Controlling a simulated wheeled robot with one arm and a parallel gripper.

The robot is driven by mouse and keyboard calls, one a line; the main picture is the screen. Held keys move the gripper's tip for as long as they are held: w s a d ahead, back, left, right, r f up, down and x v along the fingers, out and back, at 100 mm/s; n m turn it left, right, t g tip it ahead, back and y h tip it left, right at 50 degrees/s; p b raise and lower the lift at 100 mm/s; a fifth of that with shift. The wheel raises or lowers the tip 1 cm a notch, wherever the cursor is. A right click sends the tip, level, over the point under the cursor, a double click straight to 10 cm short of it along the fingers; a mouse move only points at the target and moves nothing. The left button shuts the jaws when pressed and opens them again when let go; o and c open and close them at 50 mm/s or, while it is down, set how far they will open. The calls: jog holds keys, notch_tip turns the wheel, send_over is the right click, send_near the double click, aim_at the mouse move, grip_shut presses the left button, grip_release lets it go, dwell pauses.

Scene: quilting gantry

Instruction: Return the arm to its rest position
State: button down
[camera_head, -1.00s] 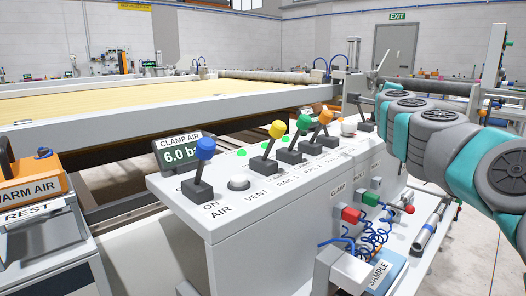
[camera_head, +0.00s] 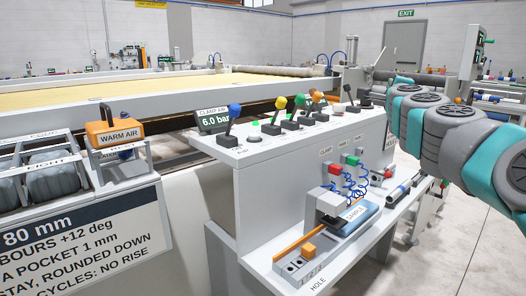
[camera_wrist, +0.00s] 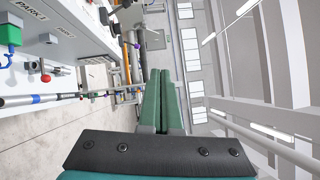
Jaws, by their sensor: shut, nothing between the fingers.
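In the wrist view my gripper (camera_wrist: 166,72) shows as two long green fingers pressed together, with nothing between them. It points past the end of the console into open air. In the head view my grey and teal arm comes in from the right edge, beside the right end of the console (camera_head: 275,160), apart from the levers. My fingers are not clearly visible in the head view.
Below are a sample pad (camera_head: 355,213) and a slotted block (camera_head: 300,262). An orange warm air unit (camera_head: 113,133) stands left. Floor at right is clear.

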jog(key=s+a+f+n+y, duration=0.25)
jog(key=a+n+y, duration=0.6)
jog(key=a, duration=0.75)
jog(key=s+a+f+n+g+y, duration=0.4)
jog(key=s+a+f+n+g, duration=0.4)
jog(key=s+a+f, duration=0.4)
jog(key=s+f+n+g+h, duration=0.3)
jog(key=s+f+n+g, duration=0.3)
jog(key=s+f, duration=1.05)
jog(key=s+d+f+g+h, duration=0.2)
jog(key=s+f, duration=0.4)
jog(key=s, duration=0.4)
jog(key=s+d+f+g+h, duration=0.2)
jog(key=s+d+f+g, duration=0.2)
jog(key=s, duration=0.5)
jog(key=d+f+n, duration=0.1)
jog(key=d+f, duration=0.1)
jog(key=d, duration=0.1)
jog(key=shift+s+d, duration=0.3)
jog(key=shift+s, duration=0.1)
